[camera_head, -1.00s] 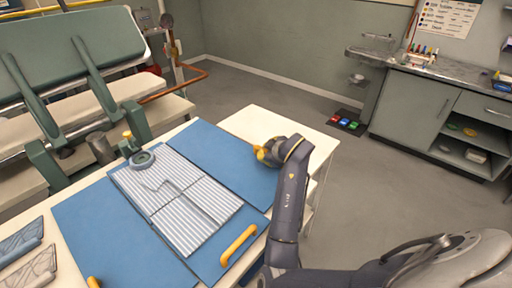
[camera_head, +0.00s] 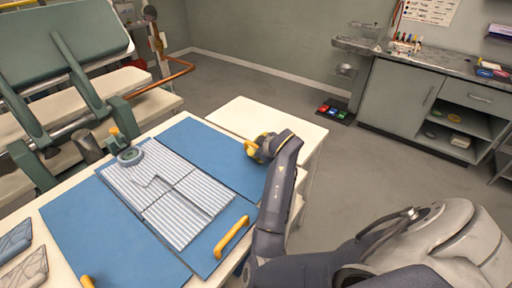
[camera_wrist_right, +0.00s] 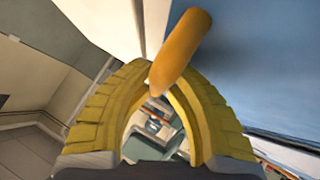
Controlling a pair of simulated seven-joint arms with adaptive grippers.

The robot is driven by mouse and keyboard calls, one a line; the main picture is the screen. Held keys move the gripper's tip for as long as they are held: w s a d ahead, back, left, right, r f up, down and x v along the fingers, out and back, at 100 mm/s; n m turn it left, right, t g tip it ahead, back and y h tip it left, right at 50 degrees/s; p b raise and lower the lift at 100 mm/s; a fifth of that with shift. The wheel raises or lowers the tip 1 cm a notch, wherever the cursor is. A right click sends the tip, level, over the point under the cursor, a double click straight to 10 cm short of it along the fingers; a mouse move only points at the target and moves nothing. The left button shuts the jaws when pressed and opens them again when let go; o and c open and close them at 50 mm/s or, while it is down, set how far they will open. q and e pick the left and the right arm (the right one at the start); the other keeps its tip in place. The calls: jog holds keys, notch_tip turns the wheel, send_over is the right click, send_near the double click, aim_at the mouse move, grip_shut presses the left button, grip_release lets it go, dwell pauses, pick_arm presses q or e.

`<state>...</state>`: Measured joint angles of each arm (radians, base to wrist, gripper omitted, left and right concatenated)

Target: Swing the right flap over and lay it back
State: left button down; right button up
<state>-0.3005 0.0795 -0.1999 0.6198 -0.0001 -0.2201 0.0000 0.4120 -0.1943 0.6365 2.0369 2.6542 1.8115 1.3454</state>
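A blue folding board (camera_head: 75,225) lies flat on a white table, with a grey-and-white striped garment (camera_head: 168,195) spread over its middle. The right flap (camera_head: 205,150) lies flat at the board's far right, with a yellow-orange handle at its outer edge. My right gripper (camera_head: 253,145) is at that edge. In the right wrist view, its yellow fingers (camera_wrist_right: 155,80) arch together at the tips around the handle (camera_wrist_right: 182,45), and appear shut on it. The handle is largely hidden by the gripper in the head view. My left gripper is not in view.
Another yellow handle (camera_head: 231,238) is on the near flap, and one (camera_head: 88,282) is at the lower left. A grey-green round object (camera_head: 130,155) stands at the board's far corner. Folded fabrics (camera_head: 22,262) lie at left. White table (camera_head: 285,125) is clear beyond the right flap.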

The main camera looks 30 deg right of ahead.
jog(key=o, duration=0.5)
jog(key=shift+f, duration=0.15)
jog(key=shift+o, duration=0.2)
jog(key=shift+s, duration=0.1)
jog(key=v, duration=1.2)
jog(key=shift+d, duration=0.1)
